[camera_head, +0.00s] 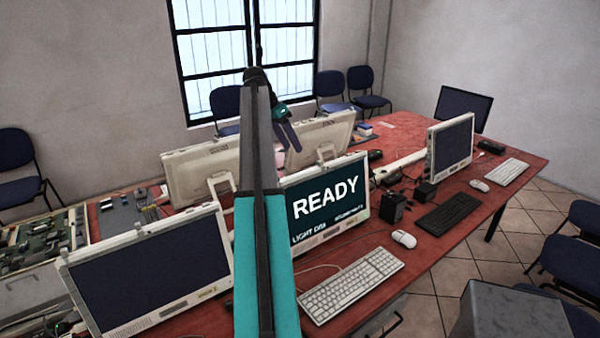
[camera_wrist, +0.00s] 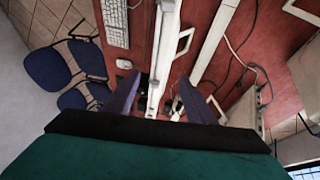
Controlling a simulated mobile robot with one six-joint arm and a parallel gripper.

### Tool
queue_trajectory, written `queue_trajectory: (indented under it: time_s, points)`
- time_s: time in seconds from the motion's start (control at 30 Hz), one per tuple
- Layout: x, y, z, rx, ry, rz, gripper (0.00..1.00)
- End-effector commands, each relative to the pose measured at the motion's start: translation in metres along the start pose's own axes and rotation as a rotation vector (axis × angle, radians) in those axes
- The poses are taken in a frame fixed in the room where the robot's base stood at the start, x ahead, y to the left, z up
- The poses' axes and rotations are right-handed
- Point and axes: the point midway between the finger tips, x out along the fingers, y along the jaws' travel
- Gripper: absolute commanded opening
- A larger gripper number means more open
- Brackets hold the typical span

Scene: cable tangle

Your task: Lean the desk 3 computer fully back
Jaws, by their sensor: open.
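My gripper (camera_head: 291,136) is open, with its purple fingers beyond the READY computer (camera_head: 326,203). In the wrist view its fingers (camera_wrist: 160,82) stand on either side of a white computer's narrow edge (camera_wrist: 166,50); contact cannot be told. Other white computers are a dark-screened one (camera_head: 150,270) at front left, one (camera_head: 452,145) at right, and two seen from behind, at left (camera_head: 200,172) and at centre (camera_head: 320,138). No desk number is readable, so I cannot tell which is desk 3's. My arm hides part of the READY computer.
The red desk (camera_head: 450,245) carries a white keyboard (camera_head: 350,285), a black keyboard (camera_head: 449,214), mice and loose cables. A black monitor (camera_head: 463,107) stands at the far right. Blue chairs stand along the back wall and at right. Cables also lie near the gripper (camera_wrist: 235,60).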

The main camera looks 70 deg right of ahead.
Motion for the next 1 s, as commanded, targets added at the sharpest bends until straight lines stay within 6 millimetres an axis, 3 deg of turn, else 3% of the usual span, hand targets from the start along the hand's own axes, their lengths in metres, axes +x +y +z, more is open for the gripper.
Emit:
queue_trajectory:
  time_s: [0.47,1.0]
  points:
    - [0.008,0.0,0.001,-0.002,0.0,-0.001,0.5]
    - [0.072,0.0,0.002,-0.003,-0.001,0.0,0.5]
